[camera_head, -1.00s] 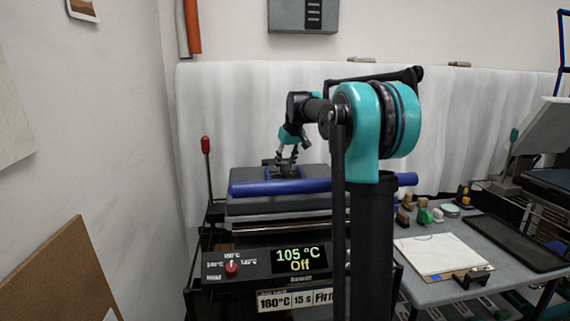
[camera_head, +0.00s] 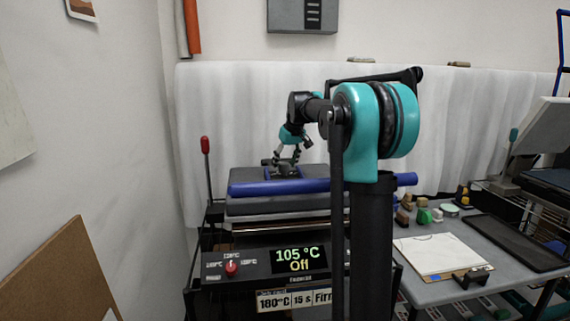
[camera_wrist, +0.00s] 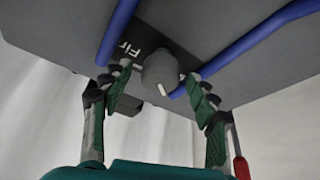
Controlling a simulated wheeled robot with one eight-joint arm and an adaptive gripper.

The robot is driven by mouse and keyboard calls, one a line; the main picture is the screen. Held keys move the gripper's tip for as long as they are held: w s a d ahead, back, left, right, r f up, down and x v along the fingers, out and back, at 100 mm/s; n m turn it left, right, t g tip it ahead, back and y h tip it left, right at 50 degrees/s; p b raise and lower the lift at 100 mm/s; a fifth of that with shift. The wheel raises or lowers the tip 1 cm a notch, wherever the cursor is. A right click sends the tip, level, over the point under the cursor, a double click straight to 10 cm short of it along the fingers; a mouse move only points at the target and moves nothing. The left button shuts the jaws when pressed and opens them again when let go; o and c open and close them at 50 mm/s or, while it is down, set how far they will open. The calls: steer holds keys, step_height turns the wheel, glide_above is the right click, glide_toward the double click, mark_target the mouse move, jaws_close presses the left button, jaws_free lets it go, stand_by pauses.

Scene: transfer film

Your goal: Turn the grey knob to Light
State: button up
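The grey knob (camera_wrist: 160,68) sits on the dark top plate of the press in the wrist view, with a white pointer mark on its near side. Part of a white label starting "Fi" shows beside it; no "Light" label is readable. My gripper (camera_wrist: 158,78) has its two green fingers spread on either side of the knob, with a gap visible at each side. In the head view my gripper (camera_head: 286,161) is low over the top of the press (camera_head: 250,178), and the knob cannot be made out there.
Blue bars (camera_head: 280,188) run along the press top, close to my fingers. A red-tipped lever (camera_head: 205,146) stands at left. The front panel has a red knob (camera_head: 231,268) and a display (camera_head: 298,259) reading 105 °C, Off. A table with a clipboard (camera_head: 440,252) stands at right.

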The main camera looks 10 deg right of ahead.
steer(key=v, duration=1.2)
steer(key=shift+s, duration=0.1)
